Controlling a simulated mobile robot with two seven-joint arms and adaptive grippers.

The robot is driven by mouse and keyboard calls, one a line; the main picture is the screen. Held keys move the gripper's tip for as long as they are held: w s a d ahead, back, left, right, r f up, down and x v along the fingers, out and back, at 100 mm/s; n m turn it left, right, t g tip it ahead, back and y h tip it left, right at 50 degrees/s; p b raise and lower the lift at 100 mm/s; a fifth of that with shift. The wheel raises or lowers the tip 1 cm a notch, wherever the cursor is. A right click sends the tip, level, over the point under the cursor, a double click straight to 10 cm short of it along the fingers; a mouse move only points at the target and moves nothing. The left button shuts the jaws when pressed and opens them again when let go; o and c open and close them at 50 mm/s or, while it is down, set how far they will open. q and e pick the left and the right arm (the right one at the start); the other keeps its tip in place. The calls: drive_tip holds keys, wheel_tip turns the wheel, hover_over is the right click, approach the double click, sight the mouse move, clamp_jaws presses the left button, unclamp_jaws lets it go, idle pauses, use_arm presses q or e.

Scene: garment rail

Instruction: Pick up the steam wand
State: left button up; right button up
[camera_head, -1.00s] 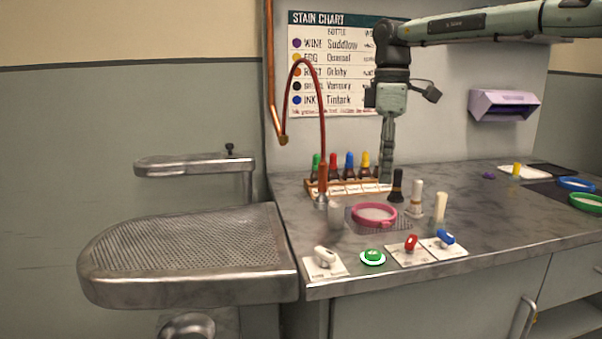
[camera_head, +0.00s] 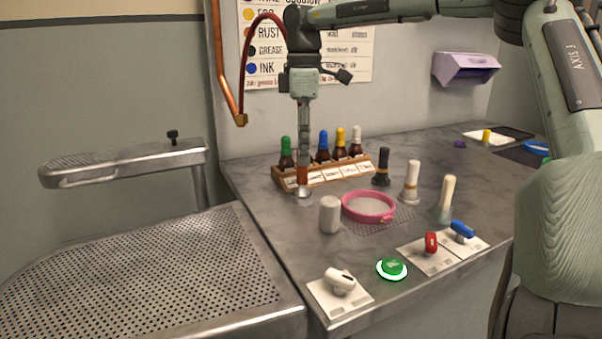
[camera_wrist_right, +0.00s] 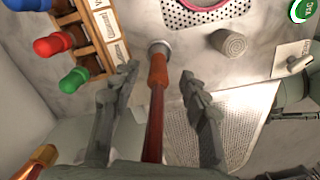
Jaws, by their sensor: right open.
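The steam wand (camera_head: 303,175) stands upright on the counter in front of the bottle rack. It has an orange-brown handle and a round metal head, and a dark red hose (camera_head: 248,50) runs from its top. My right gripper (camera_head: 304,145) points down over the wand and hides its upper part in the head view. In the right wrist view, the open fingers (camera_wrist_right: 160,88) lie on either side of the wand's handle (camera_wrist_right: 158,72), with gaps showing on both sides.
The wooden rack (camera_head: 348,174) of dropper bottles stands close behind the wand. A grey cylinder (camera_head: 330,214) and a pink hoop (camera_head: 369,219) are in front and to the right. A copper pipe (camera_head: 226,70) rises at left. A perforated metal board (camera_head: 150,285) lies left of the counter.

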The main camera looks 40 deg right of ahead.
sight(303, 182)
wheel_tip(303, 182, down, 4)
drive_tip(key=shift+w+r, duration=0.15)
use_arm(q)
drive_tip(key=shift+s+a+f, duration=0.15)
drive_tip(key=shift+s+f, duration=0.2)
drive_tip(key=shift+f, duration=0.2)
drive_tip(key=shift+s+a+f, duration=0.1)
drive_tip(key=shift+s+f, duration=0.2)
drive_tip(key=shift+f, duration=0.25)
use_arm(e)
clamp_jaws()
